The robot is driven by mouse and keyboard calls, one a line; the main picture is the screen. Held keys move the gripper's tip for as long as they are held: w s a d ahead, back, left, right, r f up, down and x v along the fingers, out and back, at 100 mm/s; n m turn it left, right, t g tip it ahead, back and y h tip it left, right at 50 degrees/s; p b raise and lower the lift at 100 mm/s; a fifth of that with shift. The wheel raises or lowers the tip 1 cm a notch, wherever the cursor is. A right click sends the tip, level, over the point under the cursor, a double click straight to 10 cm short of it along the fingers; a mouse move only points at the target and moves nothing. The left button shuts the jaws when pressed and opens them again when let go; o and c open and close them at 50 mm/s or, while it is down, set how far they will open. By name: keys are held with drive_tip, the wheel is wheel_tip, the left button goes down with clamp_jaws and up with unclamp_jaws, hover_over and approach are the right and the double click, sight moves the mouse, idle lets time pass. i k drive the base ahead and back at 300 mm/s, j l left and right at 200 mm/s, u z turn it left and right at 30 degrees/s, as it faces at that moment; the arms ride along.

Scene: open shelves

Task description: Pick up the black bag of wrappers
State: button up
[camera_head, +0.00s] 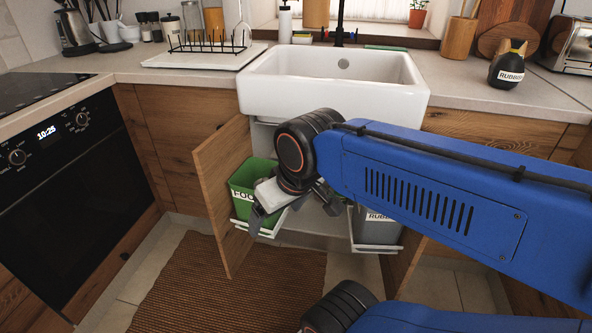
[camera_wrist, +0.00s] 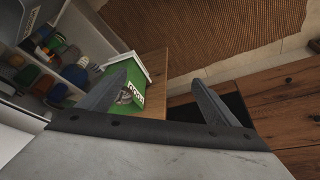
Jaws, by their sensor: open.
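A black bag (camera_head: 508,66) with a white label starting "RUBB" stands on the counter at the right, left of the toaster. It has a yellowish patch near its top, and I cannot tell what is inside. It does not show in the wrist view. My gripper (camera_head: 268,207) is low in front of the open sink cabinet, beside the green bin, far left of and below the bag. In the wrist view, my gripper (camera_wrist: 160,78) has its two fingers apart with nothing held between them.
A green bin (camera_head: 243,190) and a grey bin (camera_head: 377,226) stand in the open cabinet. An open cabinet door (camera_head: 222,185) is at the left. The white sink (camera_head: 335,85) is above. A toaster (camera_head: 572,48) and wooden cup (camera_head: 459,37) flank the bag.

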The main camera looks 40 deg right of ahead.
sight(506, 73)
drive_tip(key=k+j+z, duration=0.1)
drive_tip(key=z, duration=2.1)
